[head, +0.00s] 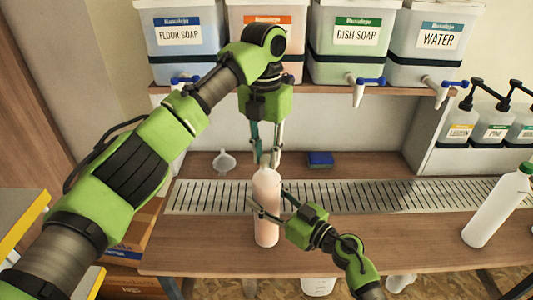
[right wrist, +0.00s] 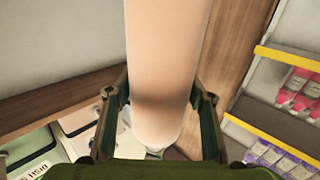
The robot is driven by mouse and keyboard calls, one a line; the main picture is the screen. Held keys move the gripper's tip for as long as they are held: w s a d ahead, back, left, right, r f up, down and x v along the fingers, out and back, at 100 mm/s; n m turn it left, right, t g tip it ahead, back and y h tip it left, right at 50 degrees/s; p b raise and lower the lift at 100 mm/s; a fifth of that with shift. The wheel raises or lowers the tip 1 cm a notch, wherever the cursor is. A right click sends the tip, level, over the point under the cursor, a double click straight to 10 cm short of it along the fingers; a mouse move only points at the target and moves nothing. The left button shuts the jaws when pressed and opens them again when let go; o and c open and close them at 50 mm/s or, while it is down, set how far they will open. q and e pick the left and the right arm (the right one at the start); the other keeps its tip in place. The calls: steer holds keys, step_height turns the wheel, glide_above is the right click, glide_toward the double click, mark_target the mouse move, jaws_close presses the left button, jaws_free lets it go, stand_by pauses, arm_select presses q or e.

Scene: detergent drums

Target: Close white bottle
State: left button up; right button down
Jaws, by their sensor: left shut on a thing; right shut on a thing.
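A pale, pinkish-white bottle (head: 266,218) stands upright at the front of the wooden counter. My right gripper (head: 270,204) is shut around its body from the right; in the right wrist view the bottle (right wrist: 165,60) fills the middle, between the two fingers (right wrist: 160,112). My left gripper (head: 264,150) points down over the bottle's top, its fingers shut at the neck. What it holds there looks like the cap, mostly hidden by the fingers. I cannot tell whether the cap is seated. Another white bottle (head: 497,207) with a green cap stands at the right.
A metal drain grate (head: 400,195) crosses the counter. A small funnel-like item (head: 224,162) and a blue sponge-like block (head: 320,159) lie behind it. Labelled drums with taps (head: 356,45) stand on the shelf above. Pump dispensers (head: 490,128) stand at the right.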

arm_select(q)
steer(key=o, duration=0.7)
steer(key=shift+r, duration=0.1)
steer(key=shift+r, duration=2.15)
steer(key=shift+c, duration=0.6)
